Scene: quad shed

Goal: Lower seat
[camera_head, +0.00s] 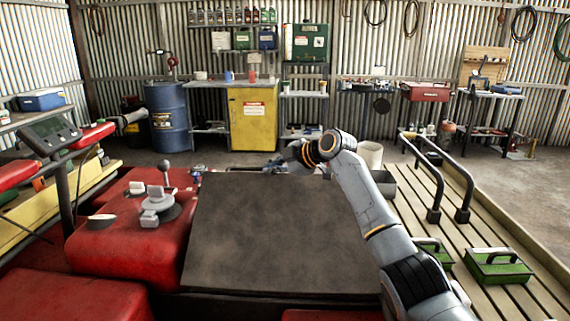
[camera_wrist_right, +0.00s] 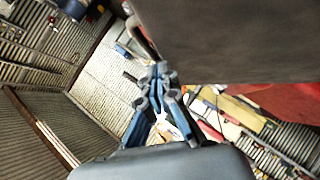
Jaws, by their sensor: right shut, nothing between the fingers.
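The seat (camera_head: 270,235) is a wide dark grey-brown slab in the middle of the head view, between red bodywork and the slatted rack. A dark gap shows under its near edge; its exact tilt is hard to tell. In the right wrist view the seat (camera_wrist_right: 235,40) fills the upper right as a flat dark surface. My right gripper (camera_head: 277,165) is at the seat's far edge, its arm reaching over the right side. In the wrist view its blue-grey fingers (camera_wrist_right: 157,78) are shut and empty, just below the seat's edge; contact cannot be told.
A red console with a lever (camera_head: 165,175) stands left of the seat, with a handlebar display (camera_head: 47,133) beyond. A slatted rack (camera_head: 475,230) with black rails and green boxes (camera_head: 497,266) lies right. A blue drum (camera_head: 167,118) and yellow cabinet (camera_head: 253,120) stand behind.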

